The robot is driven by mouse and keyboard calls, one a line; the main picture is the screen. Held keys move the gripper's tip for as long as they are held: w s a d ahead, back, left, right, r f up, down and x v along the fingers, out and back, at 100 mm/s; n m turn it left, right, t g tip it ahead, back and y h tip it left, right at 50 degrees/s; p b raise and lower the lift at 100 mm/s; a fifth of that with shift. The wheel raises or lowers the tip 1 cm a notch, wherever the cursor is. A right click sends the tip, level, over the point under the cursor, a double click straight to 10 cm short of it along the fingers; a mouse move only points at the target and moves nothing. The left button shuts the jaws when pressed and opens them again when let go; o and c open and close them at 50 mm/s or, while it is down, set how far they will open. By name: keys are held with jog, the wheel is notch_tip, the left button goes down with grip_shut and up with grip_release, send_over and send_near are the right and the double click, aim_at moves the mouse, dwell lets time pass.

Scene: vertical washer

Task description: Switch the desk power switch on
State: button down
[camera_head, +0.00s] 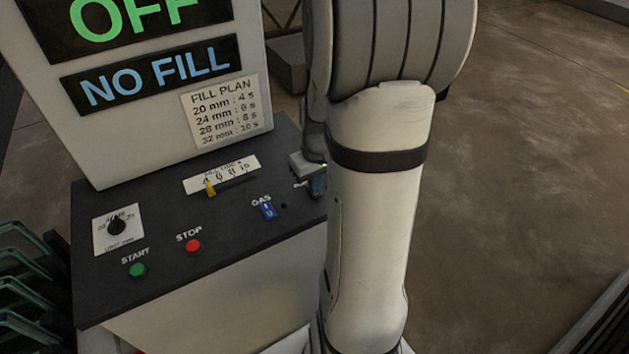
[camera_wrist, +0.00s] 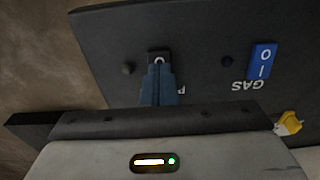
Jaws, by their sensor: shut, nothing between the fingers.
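The desk power switch (camera_wrist: 158,54) is a small dark rocker with a pale "O" mark in the wrist view. My gripper (camera_wrist: 160,80) is shut and empty, its blue-grey fingertips right at the switch and covering its lower part in the picture. I cannot tell whether they touch it. A label beside the fingers is mostly hidden. In the head view my gripper (camera_head: 317,186) is at the right end of the black desk panel (camera_head: 165,275), and it hides the switch there. The display sign (camera_head: 145,75) reads "OFF" and "NO FILL".
The blue GAS switch (camera_head: 268,210) is just left of my gripper. Further left are a slider with a yellow knob (camera_head: 210,188), the red STOP button (camera_head: 193,246), the green START button (camera_head: 138,270) and a black dial (camera_head: 117,226). Open floor lies to the right.

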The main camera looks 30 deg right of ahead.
jog(key=shift+r, duration=0.1)
notch_tip(320, 180, up, 14)
jog(key=s+p, duration=0.1)
jog(key=shift+s+p, duration=0.25)
jog(key=shift+p, duration=0.1)
jog(key=s+a+t, duration=0.1)
jog(key=s+a, duration=0.3)
jog(key=a, duration=0.3)
jog(key=s+a+t, duration=0.1)
jog(key=s+a, duration=0.4)
jog(key=a, duration=0.3)
jog(key=shift+a+r+n, duration=0.2)
jog(key=shift+r+n, duration=0.1)
jog(key=shift+r, duration=0.15)
jog(key=shift+s, duration=0.1)
